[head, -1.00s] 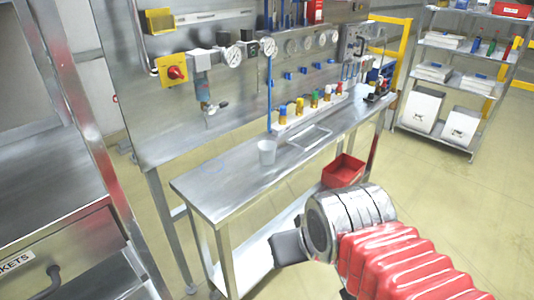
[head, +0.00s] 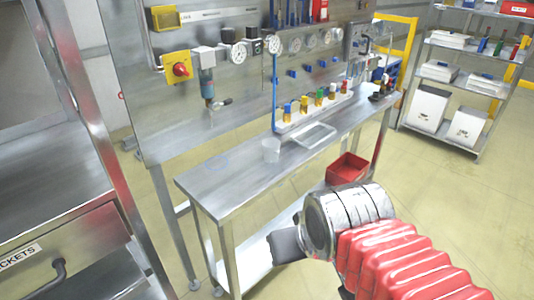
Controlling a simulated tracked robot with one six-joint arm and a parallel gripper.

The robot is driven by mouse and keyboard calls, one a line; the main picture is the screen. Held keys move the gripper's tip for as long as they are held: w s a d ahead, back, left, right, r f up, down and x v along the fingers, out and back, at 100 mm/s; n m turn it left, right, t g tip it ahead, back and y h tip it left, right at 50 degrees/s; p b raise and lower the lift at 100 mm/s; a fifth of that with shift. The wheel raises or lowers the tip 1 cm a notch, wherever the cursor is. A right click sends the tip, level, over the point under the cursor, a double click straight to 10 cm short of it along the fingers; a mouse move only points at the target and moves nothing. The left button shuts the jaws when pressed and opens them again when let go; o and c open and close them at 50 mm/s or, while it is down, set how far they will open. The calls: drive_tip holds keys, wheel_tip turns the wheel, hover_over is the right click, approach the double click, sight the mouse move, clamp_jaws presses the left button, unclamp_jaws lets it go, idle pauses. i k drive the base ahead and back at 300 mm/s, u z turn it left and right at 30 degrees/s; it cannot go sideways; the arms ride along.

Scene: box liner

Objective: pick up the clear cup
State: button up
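The clear cup (head: 271,150) stands upright on the steel bench (head: 222,186), near the middle of its top and left of a shallow clear tray. My gripper (head: 286,246) shows as a dark block at the end of my red-sleeved arm, in front of the bench and lower in the picture than the cup. It is apart from the cup. Its fingers cannot be made out, so I cannot tell whether it is open or shut.
The clear tray (head: 316,136) lies right of the cup, with a rack of colored-cap bottles (head: 312,106) behind. A drawer cabinet (head: 60,240) stands at left. The bench's left end is mostly bare.

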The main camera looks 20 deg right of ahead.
sight(271, 146)
drive_tip(key=u, duration=4.15)
drive_tip(key=k, duration=1.25)
